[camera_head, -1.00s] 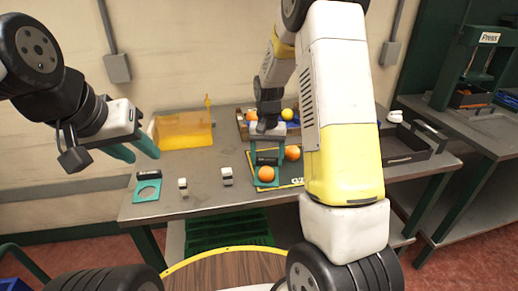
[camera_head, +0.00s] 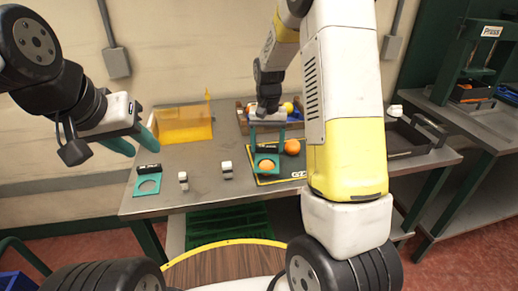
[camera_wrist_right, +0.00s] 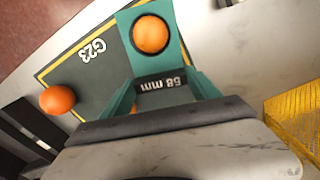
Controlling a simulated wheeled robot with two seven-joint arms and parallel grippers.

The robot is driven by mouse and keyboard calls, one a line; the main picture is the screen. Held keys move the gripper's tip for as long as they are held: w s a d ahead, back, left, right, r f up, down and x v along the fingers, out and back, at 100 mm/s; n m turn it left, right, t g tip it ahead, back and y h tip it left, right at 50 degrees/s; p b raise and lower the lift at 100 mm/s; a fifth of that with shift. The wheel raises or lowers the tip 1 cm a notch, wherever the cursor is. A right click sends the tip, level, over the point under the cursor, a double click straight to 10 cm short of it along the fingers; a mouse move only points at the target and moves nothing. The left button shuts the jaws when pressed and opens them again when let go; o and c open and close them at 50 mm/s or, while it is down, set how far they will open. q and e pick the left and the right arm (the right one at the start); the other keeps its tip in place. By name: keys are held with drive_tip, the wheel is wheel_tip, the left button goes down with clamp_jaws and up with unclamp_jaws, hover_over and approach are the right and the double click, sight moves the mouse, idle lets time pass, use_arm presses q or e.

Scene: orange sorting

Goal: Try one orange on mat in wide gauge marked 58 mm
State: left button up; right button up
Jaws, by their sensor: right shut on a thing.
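My right gripper (camera_head: 267,138) is shut on the black labelled grip of a teal gauge (camera_head: 257,164). The grip reads 58 mm in the right wrist view (camera_wrist_right: 160,84). An orange (camera_head: 267,166) on the dark mat (camera_head: 293,171) shows through the gauge's hole; in the wrist view the orange (camera_wrist_right: 150,34) fills most of the hole. I cannot tell whether the ring is around it or just above it. A second orange (camera_head: 292,147) lies on the mat beside the gauge. My left gripper (camera_head: 133,143) is open and empty, above the table's left end.
Another teal gauge (camera_head: 148,185) lies at the table's left front. Two small white-topped items (camera_head: 227,169) stand between it and the mat. A yellow translucent bin (camera_head: 184,124) is behind. A dark tray (camera_head: 405,140) is at right. My right arm hides part of the table.

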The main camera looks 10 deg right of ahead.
drive_tip(key=shift+r, duration=2.4)
